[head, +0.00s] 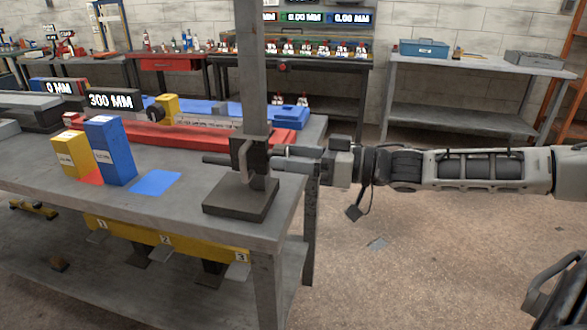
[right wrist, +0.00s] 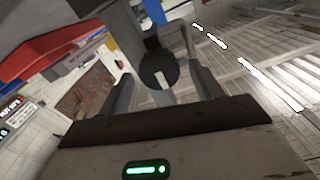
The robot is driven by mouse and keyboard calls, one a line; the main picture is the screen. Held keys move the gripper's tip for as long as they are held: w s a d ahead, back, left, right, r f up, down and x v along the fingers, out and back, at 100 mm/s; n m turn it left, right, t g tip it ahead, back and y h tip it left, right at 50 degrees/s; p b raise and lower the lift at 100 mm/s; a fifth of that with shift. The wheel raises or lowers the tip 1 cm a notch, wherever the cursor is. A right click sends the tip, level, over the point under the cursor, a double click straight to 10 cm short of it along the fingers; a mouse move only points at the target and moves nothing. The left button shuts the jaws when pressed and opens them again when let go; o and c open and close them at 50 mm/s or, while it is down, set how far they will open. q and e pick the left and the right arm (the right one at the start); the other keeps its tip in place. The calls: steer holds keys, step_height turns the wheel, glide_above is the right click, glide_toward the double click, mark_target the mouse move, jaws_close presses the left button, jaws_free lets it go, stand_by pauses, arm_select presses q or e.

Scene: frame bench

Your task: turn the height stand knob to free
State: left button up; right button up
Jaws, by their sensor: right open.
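The height stand has a tall grey column (head: 252,75) on a dark square base (head: 240,200) at the bench's right end. A dark carriage block (head: 256,153) sits low on the column. In the right wrist view, the stand's knob (right wrist: 158,69) is a dark round disc with a pale stripe. My right gripper (head: 282,157) comes in from the right, level with the carriage. Its fingers are open, one on each side of the knob in the wrist view; I cannot tell whether they touch it. The knob is not clear in the head view. My left gripper is out of view.
On the bench (head: 60,195) stand a blue block (head: 112,150) and a yellow block (head: 72,154), left of a flat blue patch (head: 155,182). A red rail (head: 150,132) and a 300 MM display (head: 111,101) lie behind. The floor to the right is mostly clear.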

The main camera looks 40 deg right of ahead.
steer(key=c, duration=1)
